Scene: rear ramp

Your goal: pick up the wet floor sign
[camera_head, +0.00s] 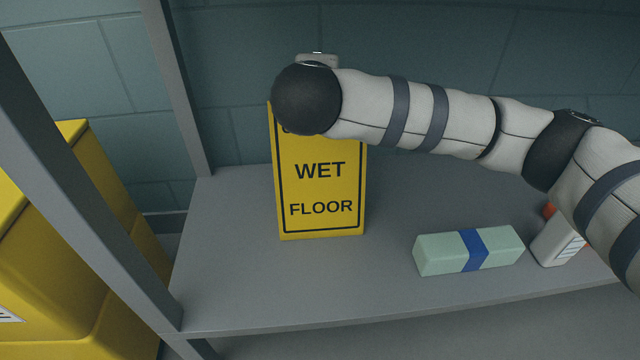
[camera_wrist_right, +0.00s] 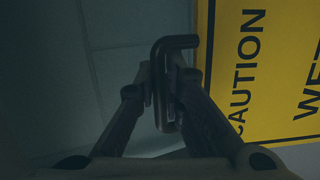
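The wet floor sign (camera_head: 318,190) is a yellow panel with black lettering and a black border. It stands upright on the grey shelf in the head view, its top hidden behind my right arm. In the right wrist view the sign (camera_wrist_right: 265,70) fills the right side, turned sideways. A dark bent handle stands out from its top edge. My right gripper (camera_wrist_right: 166,92) has its fingers close together on either side of this handle and looks shut on it; the picture is dark there. My right gripper is hidden in the head view. My left gripper is not in view.
A pale green block with a blue band (camera_head: 468,250) lies on the shelf (camera_head: 230,290) right of the sign. A white bottle with orange parts (camera_head: 556,240) is partly behind my arm. Yellow bins (camera_head: 60,260) and a grey post (camera_head: 90,170) stand at left. A tiled wall is behind.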

